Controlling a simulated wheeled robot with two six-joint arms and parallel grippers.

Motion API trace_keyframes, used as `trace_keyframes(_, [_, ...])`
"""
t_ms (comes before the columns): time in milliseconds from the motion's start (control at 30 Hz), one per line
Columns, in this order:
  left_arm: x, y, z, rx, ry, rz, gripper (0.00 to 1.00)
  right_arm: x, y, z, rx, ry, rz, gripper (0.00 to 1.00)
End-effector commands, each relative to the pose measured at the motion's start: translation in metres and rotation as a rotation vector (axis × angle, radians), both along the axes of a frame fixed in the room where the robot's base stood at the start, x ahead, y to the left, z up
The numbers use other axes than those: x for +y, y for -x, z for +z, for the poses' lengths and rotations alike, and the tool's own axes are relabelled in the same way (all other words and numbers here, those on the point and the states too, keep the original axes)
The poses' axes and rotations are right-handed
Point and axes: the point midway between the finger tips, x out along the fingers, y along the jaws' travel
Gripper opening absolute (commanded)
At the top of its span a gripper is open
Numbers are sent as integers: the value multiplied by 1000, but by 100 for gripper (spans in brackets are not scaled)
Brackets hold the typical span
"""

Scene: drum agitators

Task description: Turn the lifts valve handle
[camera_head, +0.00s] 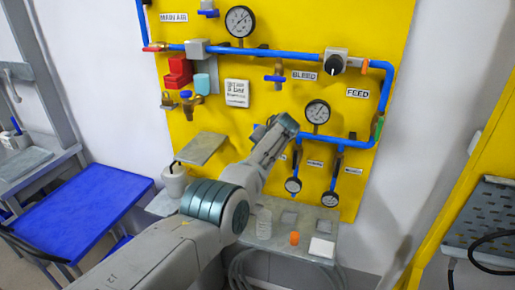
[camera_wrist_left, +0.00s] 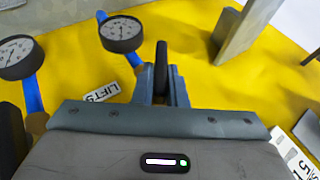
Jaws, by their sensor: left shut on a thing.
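The lifts valve handle (camera_wrist_left: 161,66) is a dark upright lever in the left wrist view, just right of the LIFTS label (camera_wrist_left: 103,92). My left gripper (camera_wrist_left: 162,88) is shut on it, with one finger on each side. In the head view my left gripper (camera_head: 283,124) is at the yellow panel (camera_head: 230,125), left of the middle gauge (camera_head: 317,112). There it hides the handle and most of the valve. My right gripper is not in view.
Blue pipes (camera_head: 270,54) with gauges and other valves cross the panel. A grey plate (camera_head: 201,148) juts out left of my arm. A small shelf (camera_head: 330,228) with an orange item (camera_head: 294,238) stands below. A blue table (camera_head: 85,207) is at the left.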

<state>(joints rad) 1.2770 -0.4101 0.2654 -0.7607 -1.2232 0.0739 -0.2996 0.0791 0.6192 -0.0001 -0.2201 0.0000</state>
Motion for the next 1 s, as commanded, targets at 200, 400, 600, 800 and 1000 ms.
trace_keyframes(200, [0, 0, -1, -1, -2, -1, 0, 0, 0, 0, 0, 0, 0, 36])
trace_keyframes(400, [0, 0, -1, -1, -2, -1, 34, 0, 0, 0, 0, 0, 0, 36])
trace_keyframes(600, [0, 0, -1, -1, -1, -1, 34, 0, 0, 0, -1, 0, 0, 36])
trace_keyframes(800, [1, -1, -3, 5, 20, 3, 34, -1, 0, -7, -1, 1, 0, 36])
trace_keyframes(1000, [4, -2, -2, 41, 137, 2, 34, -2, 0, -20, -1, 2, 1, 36])
